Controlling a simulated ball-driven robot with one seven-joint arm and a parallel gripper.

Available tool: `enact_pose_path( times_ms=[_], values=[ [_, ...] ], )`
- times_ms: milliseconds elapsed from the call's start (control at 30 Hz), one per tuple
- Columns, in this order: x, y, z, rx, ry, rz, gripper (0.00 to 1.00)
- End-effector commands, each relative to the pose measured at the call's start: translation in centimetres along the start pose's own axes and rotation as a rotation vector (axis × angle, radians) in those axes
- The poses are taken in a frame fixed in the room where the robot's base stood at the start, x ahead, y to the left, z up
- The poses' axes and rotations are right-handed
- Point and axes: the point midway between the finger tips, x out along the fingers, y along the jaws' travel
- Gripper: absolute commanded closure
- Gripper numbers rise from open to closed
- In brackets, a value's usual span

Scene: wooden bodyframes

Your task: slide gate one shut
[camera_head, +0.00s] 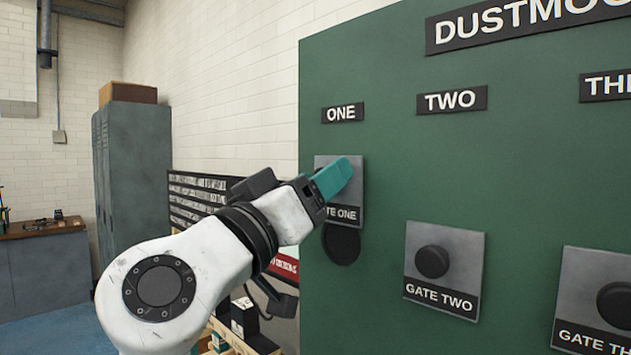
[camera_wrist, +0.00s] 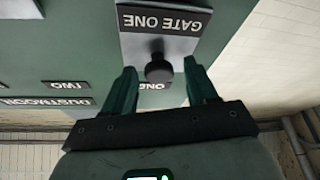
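The gate one plate (camera_head: 354,198) is a grey metal slide with a black label, on the green panel below the ONE sign. It sits higher than the other gates, and a dark round opening (camera_head: 341,244) shows below it. My gripper (camera_head: 334,178) is in front of this plate in the head view, hiding its knob. The wrist view is upside down and shows the plate (camera_wrist: 190,46) with its black knob (camera_wrist: 158,70). There my gripper (camera_wrist: 160,79) is open, one teal finger on each side of the knob, with gaps on both sides.
The gate two plate (camera_head: 452,247) and gate three plate (camera_head: 584,272) sit lower to the right, with knobs sticking out. Grey lockers (camera_head: 135,165) and a workbench (camera_head: 45,265) stand back left. Boxes and shelving (camera_head: 240,320) lie below my arm, left of the panel.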

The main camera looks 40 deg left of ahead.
Motion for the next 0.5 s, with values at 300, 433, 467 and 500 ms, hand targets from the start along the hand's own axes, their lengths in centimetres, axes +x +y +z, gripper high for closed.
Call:
enact_pose_path(
  times_ms=[300,433,467,500],
  values=[
    [-0.02,0.01,0.00,0.000,0.000,0.000,0.74],
    [-0.03,0.00,-0.01,0.000,0.000,0.000,0.86],
    [-0.03,0.00,-0.01,0.000,0.000,0.000,0.89],
    [-0.03,0.00,-0.01,0.000,0.000,0.000,0.93]
  ],
)
